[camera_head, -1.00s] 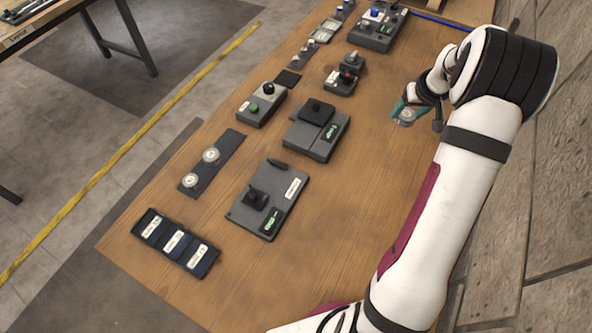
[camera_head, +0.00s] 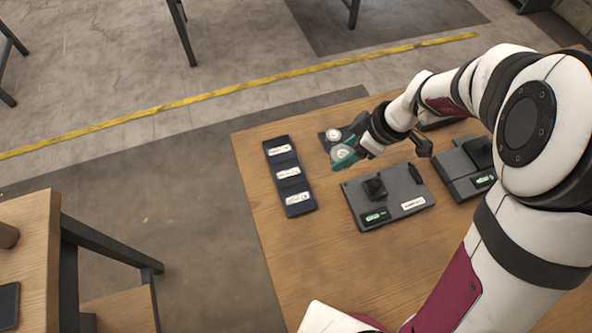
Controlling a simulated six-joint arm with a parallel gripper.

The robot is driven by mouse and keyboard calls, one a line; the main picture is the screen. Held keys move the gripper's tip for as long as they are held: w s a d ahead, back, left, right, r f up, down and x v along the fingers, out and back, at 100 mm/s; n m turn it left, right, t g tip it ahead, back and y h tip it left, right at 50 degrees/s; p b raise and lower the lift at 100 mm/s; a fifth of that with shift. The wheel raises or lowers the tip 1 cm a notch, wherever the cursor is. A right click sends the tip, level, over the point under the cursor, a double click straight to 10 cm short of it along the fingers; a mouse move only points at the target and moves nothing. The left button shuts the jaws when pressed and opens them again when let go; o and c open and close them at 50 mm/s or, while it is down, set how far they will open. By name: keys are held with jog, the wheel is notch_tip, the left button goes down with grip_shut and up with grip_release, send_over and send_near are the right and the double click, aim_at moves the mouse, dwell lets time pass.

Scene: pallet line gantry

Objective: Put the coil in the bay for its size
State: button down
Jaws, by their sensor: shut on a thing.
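My gripper (camera_head: 346,154) has teal fingertips and is shut on a pale round coil (camera_head: 341,152), held in the air above the table, just right of the bay tray. The dark bay tray (camera_head: 271,154) at the table's left has three compartments in a row, each with a white label too small to read. Another pale coil (camera_head: 333,134) lies on a dark strip (camera_head: 325,144) behind my gripper. The rest of that strip is hidden by my gripper and wrist.
A grey fixture plate (camera_head: 359,203) with a black knob stands right of the tray, and another dark fixture (camera_head: 453,163) stands farther right. The wooden table (camera_head: 272,245) is bare in front of the tray.

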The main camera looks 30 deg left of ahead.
send_over(285, 172)
jog(key=d, duration=0.2)
jog(key=f, duration=0.7)
jog(key=shift+a, duration=0.2)
notch_tip(285, 172, down, 4)
jog(key=shift+a, duration=0.1)
jog(key=shift+f, duration=0.15)
jog(key=shift+c, duration=1.9)
grip_release()
